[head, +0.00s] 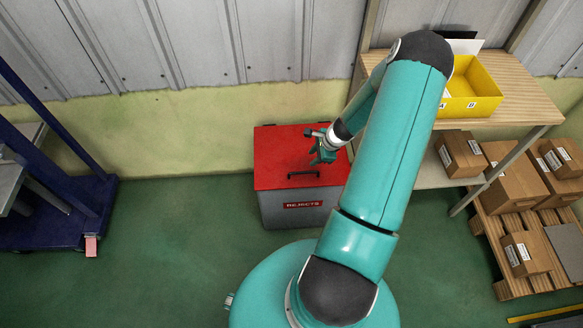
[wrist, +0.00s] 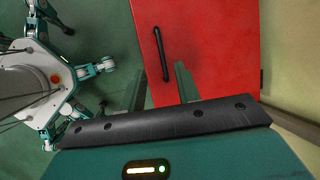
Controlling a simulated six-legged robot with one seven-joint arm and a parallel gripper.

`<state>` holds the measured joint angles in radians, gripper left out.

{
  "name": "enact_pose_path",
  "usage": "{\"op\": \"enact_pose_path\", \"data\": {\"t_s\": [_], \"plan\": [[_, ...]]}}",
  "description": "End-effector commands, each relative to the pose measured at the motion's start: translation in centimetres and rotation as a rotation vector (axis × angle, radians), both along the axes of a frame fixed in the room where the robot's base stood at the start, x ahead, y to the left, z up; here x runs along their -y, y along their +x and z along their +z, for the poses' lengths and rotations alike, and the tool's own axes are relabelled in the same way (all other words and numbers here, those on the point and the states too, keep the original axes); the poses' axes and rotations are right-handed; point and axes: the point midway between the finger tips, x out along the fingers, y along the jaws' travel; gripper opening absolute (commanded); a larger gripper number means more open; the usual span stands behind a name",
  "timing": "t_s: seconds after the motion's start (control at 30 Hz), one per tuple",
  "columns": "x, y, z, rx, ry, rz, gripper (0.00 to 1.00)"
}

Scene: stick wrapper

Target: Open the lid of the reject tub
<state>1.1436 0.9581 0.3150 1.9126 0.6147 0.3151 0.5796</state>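The reject tub (head: 285,211) is a grey box with a "REJECTS" label, standing on the floor against the wall. Its red lid (head: 275,150) is closed and also fills the upper right of the wrist view (wrist: 215,50). A black bar handle (head: 303,174) lies near the lid's front edge; the wrist view shows it whole (wrist: 160,53). My gripper (head: 321,157) is over the lid, behind and right of the handle in the head view. In the wrist view its two fingers (wrist: 161,86) are apart and empty, with the handle in line with the gap but not between them.
A wooden table (head: 519,95) with a yellow bin (head: 474,102) stands to the right. Cardboard boxes (head: 515,190) are on a pallet below. A dark blue frame (head: 75,200) stands at left. The green floor left of the tub is clear; the wall is close behind it.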

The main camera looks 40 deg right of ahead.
Motion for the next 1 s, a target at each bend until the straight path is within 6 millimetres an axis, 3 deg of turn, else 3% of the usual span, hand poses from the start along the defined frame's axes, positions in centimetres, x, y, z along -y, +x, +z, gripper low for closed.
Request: {"op": "enact_pose_path", "data": {"t_s": [0.23, 0.7, 1.0], "plan": [[-0.4, 0.3, -2.6, -0.001, 0.003, -0.009, 0.33], [-2.5, 3.8, -10.5, -0.001, 0.001, -0.004, 0.33], [-2.8, 4.8, -12.4, 0.0, -0.001, -0.002, 0.33]]}}
